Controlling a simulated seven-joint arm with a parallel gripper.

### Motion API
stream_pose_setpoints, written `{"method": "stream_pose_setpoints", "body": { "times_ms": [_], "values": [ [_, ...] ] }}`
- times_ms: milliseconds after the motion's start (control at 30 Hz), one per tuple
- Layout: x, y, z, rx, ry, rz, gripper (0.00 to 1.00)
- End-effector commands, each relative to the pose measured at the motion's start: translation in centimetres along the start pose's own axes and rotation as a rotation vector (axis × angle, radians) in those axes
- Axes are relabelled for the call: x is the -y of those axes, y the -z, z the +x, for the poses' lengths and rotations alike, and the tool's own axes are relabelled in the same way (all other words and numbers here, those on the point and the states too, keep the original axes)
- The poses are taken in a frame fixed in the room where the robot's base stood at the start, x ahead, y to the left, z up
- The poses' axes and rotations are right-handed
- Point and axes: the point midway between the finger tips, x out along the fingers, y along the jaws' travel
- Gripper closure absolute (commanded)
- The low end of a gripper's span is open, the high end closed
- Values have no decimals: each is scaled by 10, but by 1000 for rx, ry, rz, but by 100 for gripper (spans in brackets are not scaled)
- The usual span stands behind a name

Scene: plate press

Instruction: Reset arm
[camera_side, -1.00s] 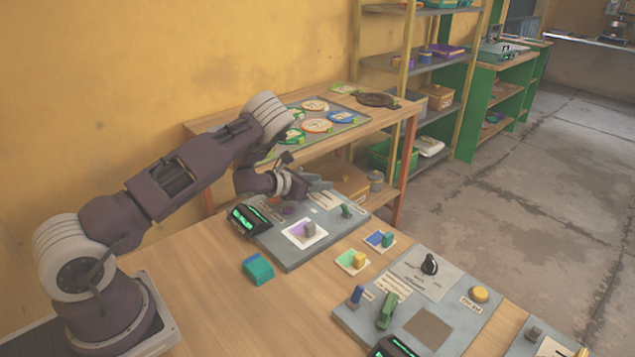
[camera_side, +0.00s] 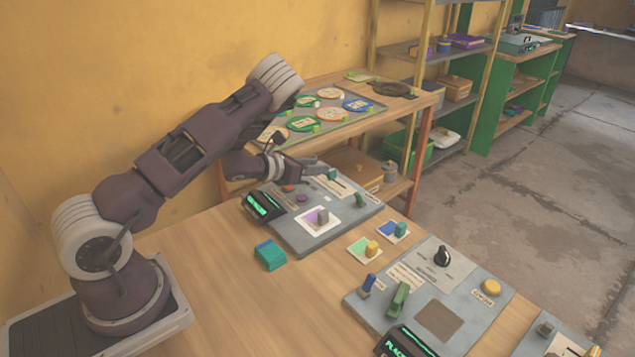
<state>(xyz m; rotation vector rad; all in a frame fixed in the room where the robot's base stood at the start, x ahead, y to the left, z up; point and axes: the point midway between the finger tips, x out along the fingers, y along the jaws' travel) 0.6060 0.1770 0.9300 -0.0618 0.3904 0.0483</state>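My gripper (camera_side: 312,168) is at the end of my bent arm, above the far left part of the first grey control panel (camera_side: 275,231). Its fingers point right. They are small and partly blurred into the panel behind, so I cannot tell whether they are open or shut, and I see nothing clearly held. The panel carries a white-framed purple square with a grey block (camera_side: 322,216), a red button (camera_side: 288,188), and green pieces near its far edge. A black display with green text (camera_side: 263,205) stands at its left corner.
A teal block (camera_side: 270,255) lies on the wooden table (camera_side: 225,290). Two small coloured cards with blocks (camera_side: 365,250) lie between the panels. A second panel (camera_side: 470,318) has a black knob and yellow button.

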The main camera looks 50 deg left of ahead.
Motion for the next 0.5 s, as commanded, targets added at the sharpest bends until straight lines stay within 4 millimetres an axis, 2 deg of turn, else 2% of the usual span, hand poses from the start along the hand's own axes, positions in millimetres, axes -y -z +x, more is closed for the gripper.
{"method": "stream_pose_setpoints", "body": {
  "times_ms": [67, 100, 167, 200, 267, 300, 367, 400, 467, 500],
  "values": [
    [-4, -38, -4, 33, -80, -188, 65],
    [-6, -61, -10, 52, -136, -349, 65],
    [-4, -95, -26, 80, -216, -637, 65],
    [1, -112, -40, 94, -261, -839, 65],
    [14, -134, -66, 107, -315, -1139, 65],
    [26, -144, -87, 109, -345, -1336, 65],
    [50, -154, -121, 97, -388, -1621, 65],
    [69, -158, -147, 81, -418, -1802, 65],
    [99, -157, -190, 47, -473, -2057, 65],
    [120, -153, -220, 21, -519, -2213, 65]
  ]
}}
